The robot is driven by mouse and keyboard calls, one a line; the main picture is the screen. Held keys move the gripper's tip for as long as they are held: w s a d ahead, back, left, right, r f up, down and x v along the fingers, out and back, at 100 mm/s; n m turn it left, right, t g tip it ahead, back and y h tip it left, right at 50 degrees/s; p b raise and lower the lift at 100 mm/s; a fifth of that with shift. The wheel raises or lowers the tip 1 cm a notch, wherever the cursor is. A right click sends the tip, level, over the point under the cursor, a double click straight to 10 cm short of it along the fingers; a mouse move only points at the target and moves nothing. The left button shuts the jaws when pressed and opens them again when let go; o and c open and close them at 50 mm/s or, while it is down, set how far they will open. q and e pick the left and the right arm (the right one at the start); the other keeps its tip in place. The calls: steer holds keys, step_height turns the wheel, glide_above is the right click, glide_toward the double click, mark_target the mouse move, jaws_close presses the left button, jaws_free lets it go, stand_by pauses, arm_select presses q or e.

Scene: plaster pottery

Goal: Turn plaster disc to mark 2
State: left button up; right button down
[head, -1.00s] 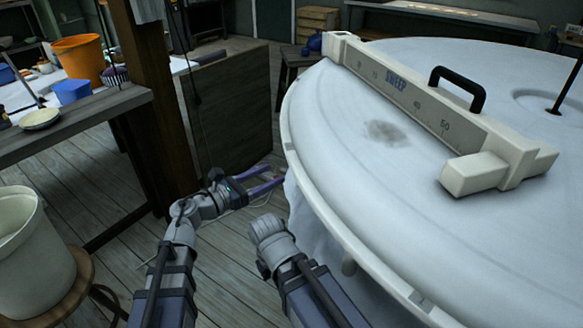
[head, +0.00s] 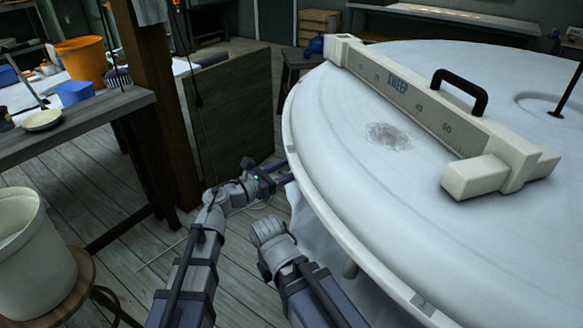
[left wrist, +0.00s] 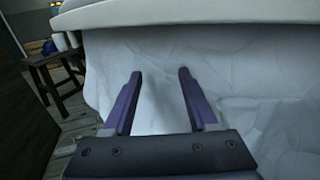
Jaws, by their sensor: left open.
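The large white plaster disc (head: 345,185) fills the right side of the head view, with a grey smudge on its top. A white beam (head: 415,115) marked with a scale and "SWEEP" lies across it. Its rim (left wrist: 200,14) crosses the top of the left wrist view above a rough white side. My right arm's fingers are not visible.
A wooden post (head: 150,100) and a board (head: 228,125) stand left of my left gripper. A stool (head: 298,72) is behind the disc's left edge. A workbench (head: 80,125) with an orange bucket (head: 80,60) is at left. A white bucket (head: 35,255) stands at lower left.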

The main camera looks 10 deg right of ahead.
arm_select(q)
jaws_close()
stand_by(0.3)
stand_by(0.8)
steer(key=shift+o, duration=0.8)
jaws_free()
steer(key=v, duration=0.7)
steer(key=shift+s+a, duration=0.2)
steer(key=shift+a, duration=0.15)
